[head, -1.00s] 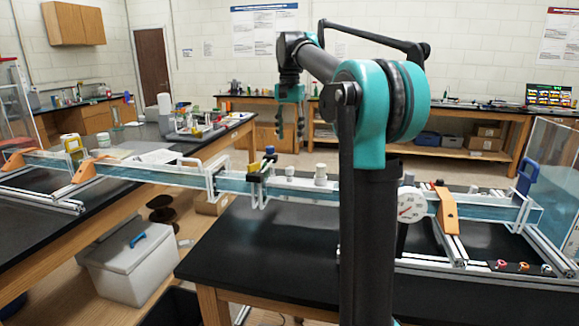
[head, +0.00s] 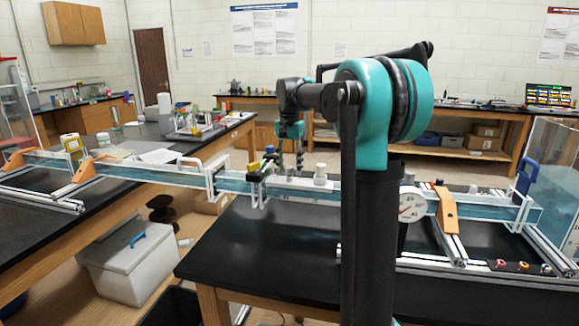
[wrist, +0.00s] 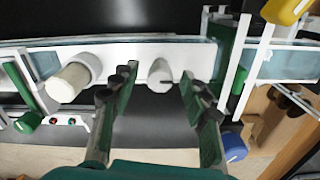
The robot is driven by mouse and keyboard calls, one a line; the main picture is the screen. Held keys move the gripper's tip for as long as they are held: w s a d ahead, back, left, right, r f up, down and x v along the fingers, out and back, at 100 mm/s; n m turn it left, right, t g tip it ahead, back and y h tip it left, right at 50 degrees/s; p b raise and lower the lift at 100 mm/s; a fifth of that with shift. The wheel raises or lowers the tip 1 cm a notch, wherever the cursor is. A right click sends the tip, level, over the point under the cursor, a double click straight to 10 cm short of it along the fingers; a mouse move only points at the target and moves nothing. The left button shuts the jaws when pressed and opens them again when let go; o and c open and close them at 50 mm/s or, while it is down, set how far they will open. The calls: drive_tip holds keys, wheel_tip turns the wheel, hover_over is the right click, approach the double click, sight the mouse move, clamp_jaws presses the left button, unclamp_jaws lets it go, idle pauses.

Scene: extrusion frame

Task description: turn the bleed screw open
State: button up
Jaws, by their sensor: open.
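A small white round knob (wrist: 160,73), likely the bleed screw, stands on the white strip of the clear channel. In the wrist view it lies between and just beyond the fingertips of my open gripper (wrist: 157,82), with a gap on each side. A wider white cap (wrist: 72,80) is to its left, outside the fingers. In the head view my gripper (head: 289,160) hangs down over the channel, close to the wider cap (head: 320,174). The small knob is largely hard to make out there, and contact cannot be told.
The clear channel (head: 235,182) bridges two black benches. A clamp with a yellow knob (wrist: 286,9), a blue knob (wrist: 234,147) and green parts stands close beside my fingers. A round gauge (head: 406,205) is farther right. The black benchtop (head: 270,240) in front is clear.

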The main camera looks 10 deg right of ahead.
clamp_jaws()
idle(0.3)
drive_tip(key=n, duration=1.3)
drive_tip(key=shift+n, duration=0.3)
idle(0.4)
unclamp_jaws()
